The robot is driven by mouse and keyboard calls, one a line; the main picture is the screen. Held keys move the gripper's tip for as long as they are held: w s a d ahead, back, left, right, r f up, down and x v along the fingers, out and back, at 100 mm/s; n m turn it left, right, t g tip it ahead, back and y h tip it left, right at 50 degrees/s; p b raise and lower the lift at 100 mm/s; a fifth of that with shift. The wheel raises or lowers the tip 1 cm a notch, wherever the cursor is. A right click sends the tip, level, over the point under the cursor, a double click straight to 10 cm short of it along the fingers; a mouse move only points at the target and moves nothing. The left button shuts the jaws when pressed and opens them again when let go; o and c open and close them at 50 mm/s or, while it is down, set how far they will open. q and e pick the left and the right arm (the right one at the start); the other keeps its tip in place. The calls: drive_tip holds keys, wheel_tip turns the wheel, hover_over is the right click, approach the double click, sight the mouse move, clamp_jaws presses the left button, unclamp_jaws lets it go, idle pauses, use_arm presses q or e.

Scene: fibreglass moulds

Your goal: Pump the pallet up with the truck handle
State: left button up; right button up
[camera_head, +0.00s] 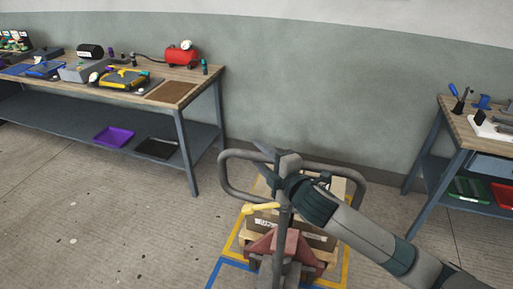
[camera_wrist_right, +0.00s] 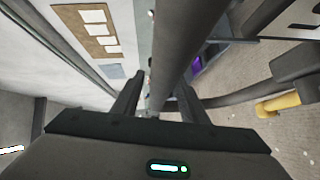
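The pallet truck's grey handle (camera_head: 229,181) is a wide loop on an upright post, low in the middle of the head view. A yellow lever (camera_head: 261,207) sits on it, and a yellow part also shows in the wrist view (camera_wrist_right: 277,104). The truck's red body (camera_head: 285,250) stands below. My right gripper (camera_head: 266,163) is at the top middle of the handle. In the wrist view its spread fingers (camera_wrist_right: 160,92) have a dark handle bar (camera_wrist_right: 187,40) between them; whether they press on it is unclear. The wooden pallet (camera_head: 325,242) is partly hidden. My left gripper is out of view.
Yellow and blue floor tape (camera_head: 228,252) surrounds the pallet. A workbench (camera_head: 205,88) with tools and a red compressor (camera_head: 182,56) stands at the left. Another bench (camera_head: 455,125) stands at the right. The wall is behind; the floor at the lower left is clear.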

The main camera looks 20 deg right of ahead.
drive_tip(key=shift+x, duration=1.3)
clamp_jaws()
drive_tip(key=shift+s, duration=0.1)
